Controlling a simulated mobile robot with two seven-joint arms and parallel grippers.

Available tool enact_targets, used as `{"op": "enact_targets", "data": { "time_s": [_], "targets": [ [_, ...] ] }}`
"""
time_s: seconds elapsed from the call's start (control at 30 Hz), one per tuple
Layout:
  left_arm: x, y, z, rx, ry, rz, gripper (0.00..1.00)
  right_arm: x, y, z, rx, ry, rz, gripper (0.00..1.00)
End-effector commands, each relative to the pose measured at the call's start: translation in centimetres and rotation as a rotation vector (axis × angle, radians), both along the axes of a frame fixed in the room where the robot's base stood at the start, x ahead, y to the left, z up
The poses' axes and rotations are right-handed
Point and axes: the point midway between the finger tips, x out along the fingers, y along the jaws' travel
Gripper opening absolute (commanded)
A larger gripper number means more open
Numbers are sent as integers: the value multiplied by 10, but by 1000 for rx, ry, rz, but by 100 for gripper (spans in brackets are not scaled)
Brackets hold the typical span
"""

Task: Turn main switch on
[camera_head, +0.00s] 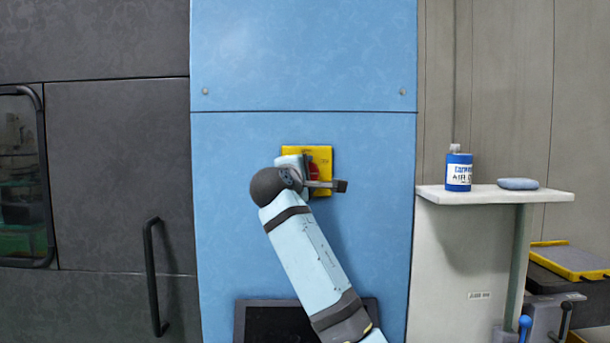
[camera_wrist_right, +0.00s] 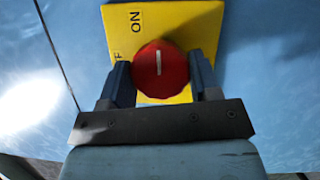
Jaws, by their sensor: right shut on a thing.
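The main switch is a round red knob (camera_wrist_right: 160,72) on a yellow plate (camera_wrist_right: 196,22). In the right wrist view a white mark on the knob runs up and down the picture. The plate carries the word ON above and left of the knob, and part of a second label ending in F. My right gripper (camera_wrist_right: 161,80) is shut on the knob, one dark finger on each side. In the head view the plate (camera_head: 322,155) sits on a blue panel, and my right arm hides much of the knob (camera_head: 314,171). My left gripper is not in view.
The blue panel (camera_head: 230,200) is flat around the switch. A dark screen (camera_head: 262,322) is below it. A dark door handle (camera_head: 152,275) stands out at the left. At the right, a shelf (camera_head: 500,195) holds a blue bottle (camera_head: 459,172) and a blue-grey pad (camera_head: 517,184).

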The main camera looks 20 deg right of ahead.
Motion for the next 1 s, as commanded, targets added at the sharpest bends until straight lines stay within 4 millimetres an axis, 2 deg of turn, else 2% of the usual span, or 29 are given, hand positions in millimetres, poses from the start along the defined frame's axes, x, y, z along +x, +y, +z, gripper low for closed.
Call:
{"op": "enact_targets", "data": {
  "time_s": [0.2, 0.23, 0.3, 0.33, 0.6, 0.73, 0.87, 1.0],
  "targets": [
    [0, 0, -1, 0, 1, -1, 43, 0, 0, -2, 3, 2, 0, 33],
    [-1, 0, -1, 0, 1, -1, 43, 0, 0, -2, 3, 2, 0, 61],
    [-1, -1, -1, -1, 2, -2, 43, 0, 0, -2, 2, 2, 0, 77],
    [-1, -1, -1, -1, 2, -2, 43, 0, 0, -1, 2, 2, 0, 82],
    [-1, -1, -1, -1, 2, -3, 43, 0, 0, -1, 1, 1, 0, 82],
    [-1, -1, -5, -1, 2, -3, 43, -7, 6, -2, 1, 0, 1, 82],
    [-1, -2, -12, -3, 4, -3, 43, -24, 20, -5, 2, -2, 3, 82],
    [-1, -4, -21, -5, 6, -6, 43, -50, 40, -7, 3, -1, 4, 82]
  ]
}}
